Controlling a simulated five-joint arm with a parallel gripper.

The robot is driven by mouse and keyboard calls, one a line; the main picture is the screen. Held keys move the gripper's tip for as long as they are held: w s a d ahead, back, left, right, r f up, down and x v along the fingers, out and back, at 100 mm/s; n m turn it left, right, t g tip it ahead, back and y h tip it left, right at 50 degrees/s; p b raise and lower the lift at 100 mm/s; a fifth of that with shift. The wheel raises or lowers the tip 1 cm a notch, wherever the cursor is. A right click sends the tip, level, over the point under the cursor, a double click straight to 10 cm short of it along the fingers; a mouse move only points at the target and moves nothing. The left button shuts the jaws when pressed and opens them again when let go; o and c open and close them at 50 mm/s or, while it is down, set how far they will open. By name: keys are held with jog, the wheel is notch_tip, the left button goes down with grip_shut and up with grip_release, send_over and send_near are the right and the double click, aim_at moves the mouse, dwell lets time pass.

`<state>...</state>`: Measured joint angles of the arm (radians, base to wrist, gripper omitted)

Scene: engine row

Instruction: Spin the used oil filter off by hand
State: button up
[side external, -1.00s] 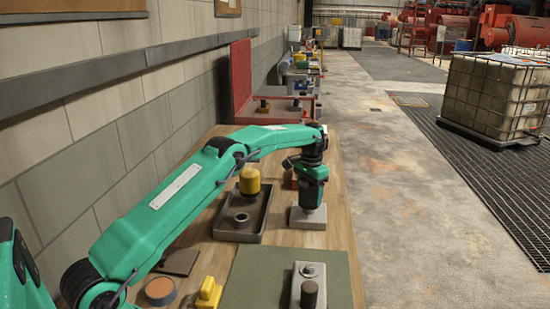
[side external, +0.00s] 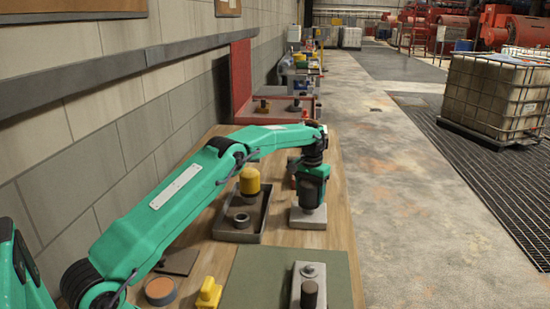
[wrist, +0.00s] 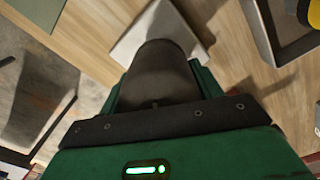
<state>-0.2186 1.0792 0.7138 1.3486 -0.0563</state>
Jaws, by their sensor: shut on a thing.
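The used oil filter, a dark cylinder, stands upright over a pale grey block (side external: 308,216) on the bench. It shows clearly in the wrist view (wrist: 158,75), with the block (wrist: 135,32) under its far end. My gripper (side external: 312,190) is over the block and shut on the filter, with a jaw on each side of it. In the side view the wrist and jaws hide much of the filter. Whether the filter still touches the block cannot be told.
Left of the block is a dark tray (side external: 262,222) with a grey ring (side external: 241,219) and a yellow-topped cylinder (side external: 250,181). Nearer are a green mat (side external: 258,275), a metal block with a dark post (side external: 309,292), a yellow item (side external: 208,293) and a round tin (side external: 160,291).

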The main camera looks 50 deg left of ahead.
jog(key=shift+n, duration=1.7)
jog(key=shift+n, duration=1.2)
jog(key=o, duration=0.4)
jog(key=shift+c, duration=1.1)
jog(key=shift+r, duration=0.1)
jog(key=shift+r, duration=0.1)
jog(key=shift+r, duration=2.2)
